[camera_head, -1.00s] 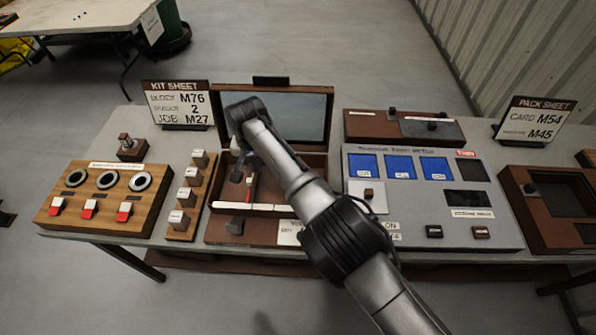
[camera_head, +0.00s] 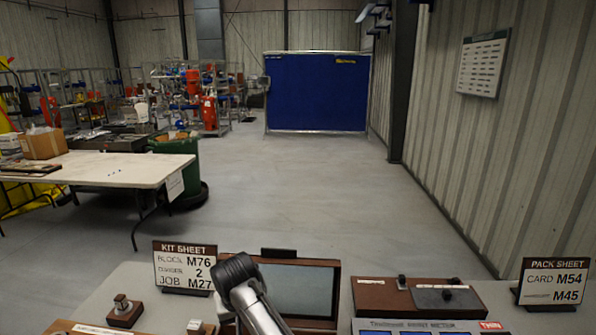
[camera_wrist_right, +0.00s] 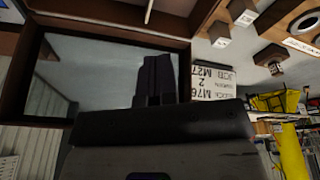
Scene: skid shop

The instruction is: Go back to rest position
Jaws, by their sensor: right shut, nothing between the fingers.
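My right arm (camera_head: 252,300) comes up from the bottom edge in the head view, bent in front of the open case with the glossy lid panel (camera_head: 300,290). Its gripper is hidden or below the frame there. In the right wrist view my right gripper (camera_wrist_right: 157,62) is dark, with its fingers together and nothing between them. It shows against the case's glossy panel (camera_wrist_right: 95,75). My left gripper is in neither view.
The kit sheet sign (camera_head: 184,268) stands left of the case, and the pack sheet sign (camera_head: 552,282) stands at the right. A brown box with a grey plate (camera_head: 445,300) lies between. Open floor (camera_head: 300,190) stretches behind the bench; a white table (camera_head: 100,170) stands left.

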